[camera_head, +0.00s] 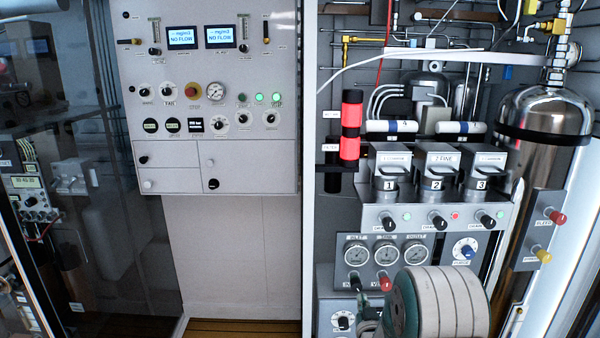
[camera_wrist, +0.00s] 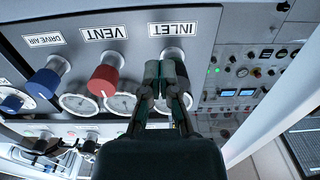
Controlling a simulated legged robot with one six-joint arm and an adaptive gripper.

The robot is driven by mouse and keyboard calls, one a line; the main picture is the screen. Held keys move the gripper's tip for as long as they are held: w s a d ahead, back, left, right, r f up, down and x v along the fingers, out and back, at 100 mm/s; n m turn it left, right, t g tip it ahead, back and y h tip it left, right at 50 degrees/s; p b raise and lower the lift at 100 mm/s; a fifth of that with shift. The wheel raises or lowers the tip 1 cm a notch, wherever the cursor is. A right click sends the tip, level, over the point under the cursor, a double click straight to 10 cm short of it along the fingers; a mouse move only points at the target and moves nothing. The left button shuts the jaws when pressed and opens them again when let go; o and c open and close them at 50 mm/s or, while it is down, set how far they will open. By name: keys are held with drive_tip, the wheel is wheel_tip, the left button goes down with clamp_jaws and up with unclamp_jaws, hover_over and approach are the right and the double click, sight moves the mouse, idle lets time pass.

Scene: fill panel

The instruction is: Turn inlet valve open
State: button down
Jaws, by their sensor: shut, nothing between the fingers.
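The inlet valve shows in the head view as a small dark knob (camera_head: 355,283) at the lower left of the gauge panel (camera_head: 374,272). In the upside-down wrist view, the INLET label (camera_wrist: 173,29) sits above the valve's silver collar (camera_wrist: 173,53). My gripper (camera_wrist: 165,70) is shut, with its dark fingertips together right in front of that collar. The fingers hide most of the inlet knob, so I cannot tell its turn angle or whether they touch it. In the head view, my arm covers the panel's lower right.
The red VENT knob (camera_wrist: 105,78) stands close beside my fingers, with the blue DRIVE AIR knob (camera_wrist: 45,80) farther left. Round gauges (camera_wrist: 120,103) lie past the knobs.

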drive_tip(key=s, duration=0.5)
drive_tip(key=shift+w+a+f, duration=0.1)
drive_tip(key=shift+w+a, duration=0.3)
drive_tip(key=shift+w, duration=0.6)
drive_tip(key=shift+w+a+r, duration=0.1)
drive_tip(key=shift+w+a, duration=0.3)
drive_tip(key=shift+w, duration=0.65)
drive_tip(key=shift+w+a+f, duration=0.1)
drive_tip(key=shift+w+a, duration=0.3)
drive_tip(key=shift+w, duration=0.6)
drive_tip(key=shift+d+r, duration=0.1)
drive_tip(key=shift+r, duration=0.3)
